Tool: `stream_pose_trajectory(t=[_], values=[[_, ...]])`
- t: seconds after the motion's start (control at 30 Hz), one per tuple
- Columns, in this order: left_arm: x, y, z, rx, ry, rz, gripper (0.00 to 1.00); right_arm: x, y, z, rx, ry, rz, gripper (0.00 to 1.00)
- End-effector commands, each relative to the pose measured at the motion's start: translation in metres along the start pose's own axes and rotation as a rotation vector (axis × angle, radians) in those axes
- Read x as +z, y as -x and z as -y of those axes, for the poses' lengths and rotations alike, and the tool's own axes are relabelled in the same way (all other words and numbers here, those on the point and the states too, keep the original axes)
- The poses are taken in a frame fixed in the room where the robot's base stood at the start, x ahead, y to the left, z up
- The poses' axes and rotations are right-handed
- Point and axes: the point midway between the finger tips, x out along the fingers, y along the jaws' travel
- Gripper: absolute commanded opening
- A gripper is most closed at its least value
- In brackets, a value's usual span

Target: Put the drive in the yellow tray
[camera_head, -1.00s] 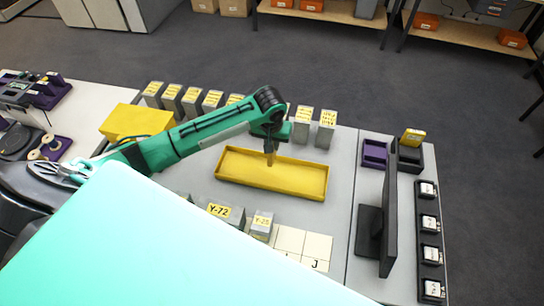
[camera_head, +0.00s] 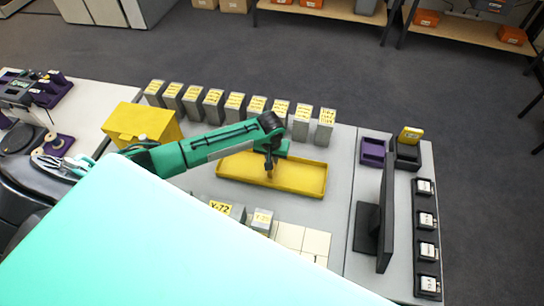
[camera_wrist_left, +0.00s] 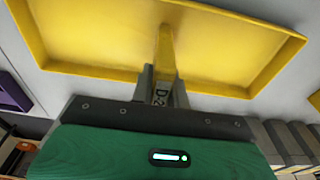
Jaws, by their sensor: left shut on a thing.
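The yellow tray (camera_head: 300,188) lies on the grey table in the middle of the head view. It also fills the top of the left wrist view (camera_wrist_left: 90,68). My left gripper (camera_head: 269,172) points down over the tray's middle. In the wrist view, its fingers (camera_wrist_left: 163,88) are shut on the drive (camera_wrist_left: 165,48), a narrow yellow piece with a dark-lettered label between the fingers. The drive points down at the tray's floor; I cannot tell whether it touches. Most of it is hidden by the fingers in the head view. My right gripper is out of sight.
A row of grey archival boxes (camera_head: 213,104) stands behind the tray. A yellow box (camera_head: 140,122) is at the left. Grey boxes and white cards (camera_head: 290,236) lie in front. A monitor (camera_head: 388,215) and a purple bin (camera_head: 373,152) stand at the right.

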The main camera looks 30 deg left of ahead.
Motion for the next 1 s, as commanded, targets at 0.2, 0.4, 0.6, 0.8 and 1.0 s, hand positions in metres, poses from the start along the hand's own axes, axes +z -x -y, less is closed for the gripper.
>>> stream_pose_trajectory(t=[0.2,0.4,0.6,0.8,1.0], values=[[0.000,-0.001,0.000,0.000,0.000,0.001,0.38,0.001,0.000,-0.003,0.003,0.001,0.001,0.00],[0.000,0.000,0.000,0.000,0.000,0.000,0.38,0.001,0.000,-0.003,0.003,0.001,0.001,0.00],[-0.001,0.015,0.000,0.002,0.000,-0.002,0.38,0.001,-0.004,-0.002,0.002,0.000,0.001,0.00],[-0.001,0.053,-0.001,0.002,-0.001,-0.004,0.38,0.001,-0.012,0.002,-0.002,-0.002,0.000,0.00],[0.000,0.093,0.000,0.001,-0.001,-0.002,0.38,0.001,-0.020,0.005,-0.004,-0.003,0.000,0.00]])
